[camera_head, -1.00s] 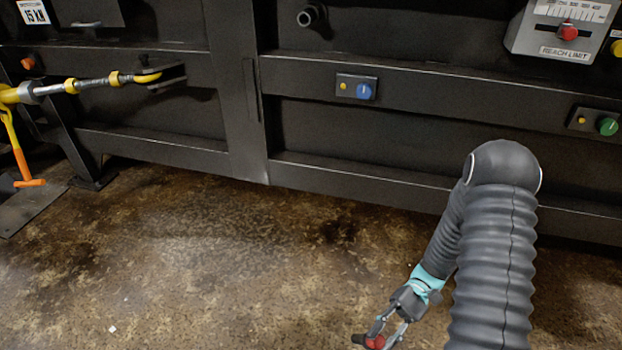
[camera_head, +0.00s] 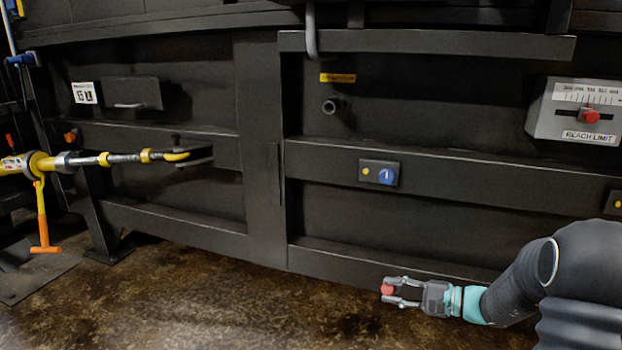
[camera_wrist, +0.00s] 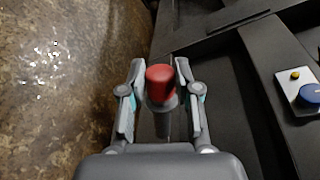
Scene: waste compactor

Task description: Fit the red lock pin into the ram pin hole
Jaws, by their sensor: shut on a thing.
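My gripper (camera_head: 390,291) is shut on the red lock pin (camera_head: 387,289), low in front of the machine's bottom beam and pointing left in the head view. In the wrist view the pin's red head (camera_wrist: 160,82) sits between the two fingers, with a grey collar and shaft behind it. A round, dark, hollow stub (camera_head: 333,105) sticks out of the black panel, up and left of my gripper and well apart from the pin. I cannot tell whether it is the ram pin hole.
A blue knob box (camera_head: 379,174) and a reach limit gauge (camera_head: 585,112) are on the machine's front. A yellow rod assembly (camera_head: 110,159) with an orange-ended handle (camera_head: 44,230) stands at left. The floor (camera_head: 200,300) in front is clear.

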